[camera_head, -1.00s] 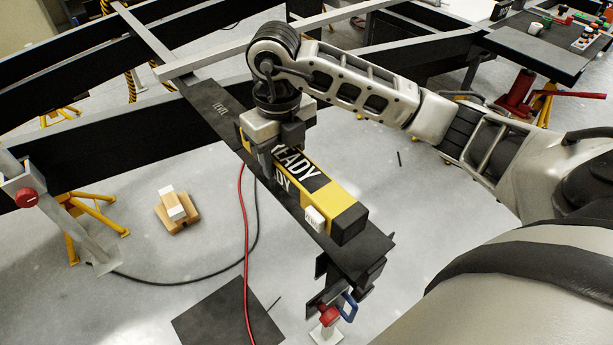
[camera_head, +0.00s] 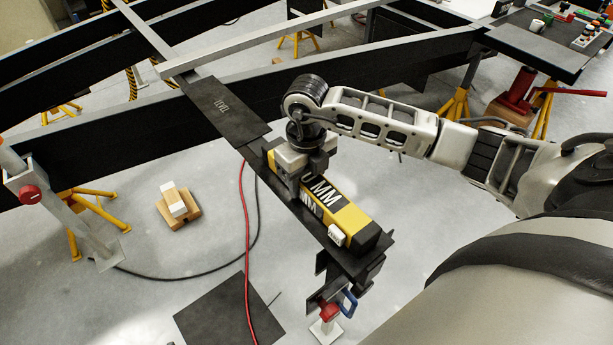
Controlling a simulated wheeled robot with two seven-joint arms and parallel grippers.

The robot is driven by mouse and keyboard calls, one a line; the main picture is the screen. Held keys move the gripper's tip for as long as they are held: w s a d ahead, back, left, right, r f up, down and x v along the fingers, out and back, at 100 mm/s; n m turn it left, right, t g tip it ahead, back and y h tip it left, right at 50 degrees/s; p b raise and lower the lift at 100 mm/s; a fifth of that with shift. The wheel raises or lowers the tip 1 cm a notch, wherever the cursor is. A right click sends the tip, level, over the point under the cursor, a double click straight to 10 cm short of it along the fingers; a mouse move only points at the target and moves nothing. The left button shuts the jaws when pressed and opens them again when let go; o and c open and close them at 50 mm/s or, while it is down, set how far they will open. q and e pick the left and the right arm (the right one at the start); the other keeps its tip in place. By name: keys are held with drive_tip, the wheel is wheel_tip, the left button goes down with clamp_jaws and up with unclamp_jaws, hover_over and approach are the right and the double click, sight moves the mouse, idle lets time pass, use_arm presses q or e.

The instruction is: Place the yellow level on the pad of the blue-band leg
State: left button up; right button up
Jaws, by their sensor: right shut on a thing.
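The yellow level (camera_head: 345,217) is a long yellow and black bar with "MM" lettering and a small white block on its near side. My right gripper (camera_head: 296,186) is shut on its far-left end, from above. The level lies along or just above a dark narrow beam (camera_head: 312,228); I cannot tell whether they touch. A blue piece (camera_head: 349,304) shows beside a red-topped light post (camera_head: 327,315) below the beam's near end. I cannot make out a blue-banded leg or its pad for certain. My left gripper is not in view.
A leg with a red knob (camera_head: 29,195) stands at the left, near a yellow stand (camera_head: 98,210). A wooden block with a white top (camera_head: 177,205) is on the floor. A red cable (camera_head: 246,250) hangs across the middle. A dark table (camera_head: 535,45) with small items is at upper right.

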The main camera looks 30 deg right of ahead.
sight(307, 175)
drive_tip(key=shift+f, duration=0.2)
drive_tip(key=o, duration=1.3)
drive_tip(key=shift+r, duration=0.1)
drive_tip(key=shift+r, duration=0.5)
wheel_tip(307, 175, up, 11)
drive_tip(key=shift+r+b, duration=0.2)
drive_tip(key=shift+b, duration=0.1)
drive_tip(key=shift+s+f, duration=0.1)
